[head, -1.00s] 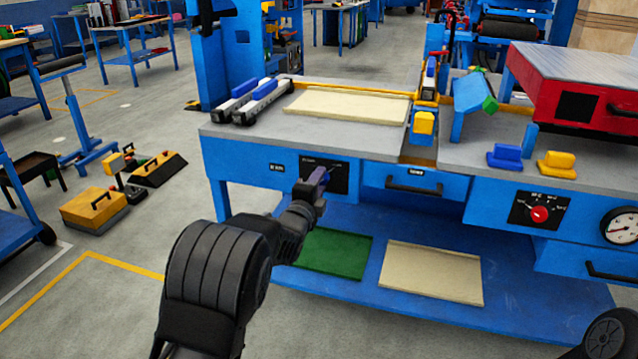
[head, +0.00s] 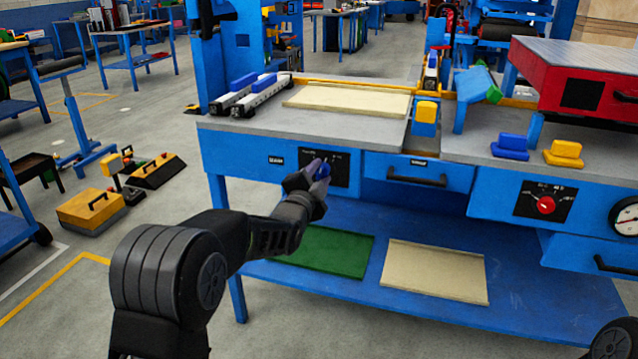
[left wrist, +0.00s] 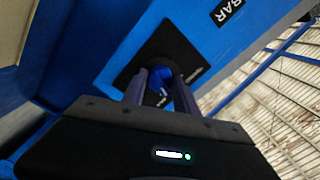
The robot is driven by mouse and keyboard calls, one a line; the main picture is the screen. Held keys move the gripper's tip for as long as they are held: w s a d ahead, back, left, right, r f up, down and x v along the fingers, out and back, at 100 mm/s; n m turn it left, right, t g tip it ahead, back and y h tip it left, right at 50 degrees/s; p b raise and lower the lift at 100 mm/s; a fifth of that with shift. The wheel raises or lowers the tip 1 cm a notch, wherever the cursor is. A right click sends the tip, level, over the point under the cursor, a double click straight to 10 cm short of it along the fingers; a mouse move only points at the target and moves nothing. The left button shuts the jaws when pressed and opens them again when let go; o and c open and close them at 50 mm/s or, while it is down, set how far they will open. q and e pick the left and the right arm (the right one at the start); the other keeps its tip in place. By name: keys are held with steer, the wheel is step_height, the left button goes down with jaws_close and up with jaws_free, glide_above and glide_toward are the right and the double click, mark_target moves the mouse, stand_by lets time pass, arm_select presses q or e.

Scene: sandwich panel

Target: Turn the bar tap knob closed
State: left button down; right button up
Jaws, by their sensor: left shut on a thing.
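The bar tap knob is a blue knob (head: 324,171) on a black panel (head: 340,165) at the front of the blue bench. In the left wrist view the blue knob (left wrist: 161,77) sits between my left gripper's two fingers, in front of the black panel. My left gripper (head: 317,173) is shut on the knob, and its fingers hide part of it. The BAR label (left wrist: 229,11) shows beside the panel in the left wrist view. My right gripper is not in view.
A drawer with a dark handle (head: 416,178) is right of the panel. A red knob (head: 546,205) and a gauge (head: 627,220) are farther right. Below, the lower shelf (head: 380,225) holds a green sheet (head: 330,252) and a cream sheet (head: 435,271).

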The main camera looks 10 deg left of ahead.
arm_select(q)
steer(key=n+b, duration=0.1)
steer(key=n, duration=0.1)
steer(key=n+b, duration=0.1)
steer(key=shift+f+n+b, duration=0.25)
steer(key=shift+n+b, duration=0.1)
steer(key=shift+n, duration=0.05)
steer(key=shift+n+b, duration=0.65)
steer(key=shift+n, duration=0.25)
steer(key=n+b, duration=0.2)
steer(key=n, duration=0.1)
steer(key=shift+n, duration=0.3)
steer(key=shift+r+n+b, duration=0.15)
steer(key=shift+n+b, duration=0.8)
steer(key=shift+n, duration=0.55)
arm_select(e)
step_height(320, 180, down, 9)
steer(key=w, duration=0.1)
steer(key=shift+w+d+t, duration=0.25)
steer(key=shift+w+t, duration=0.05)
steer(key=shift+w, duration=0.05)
arm_select(q)
steer(key=c, duration=0.9)
jaws_free()
steer(key=shift+c, duration=0.2)
steer(key=shift+r, duration=0.1)
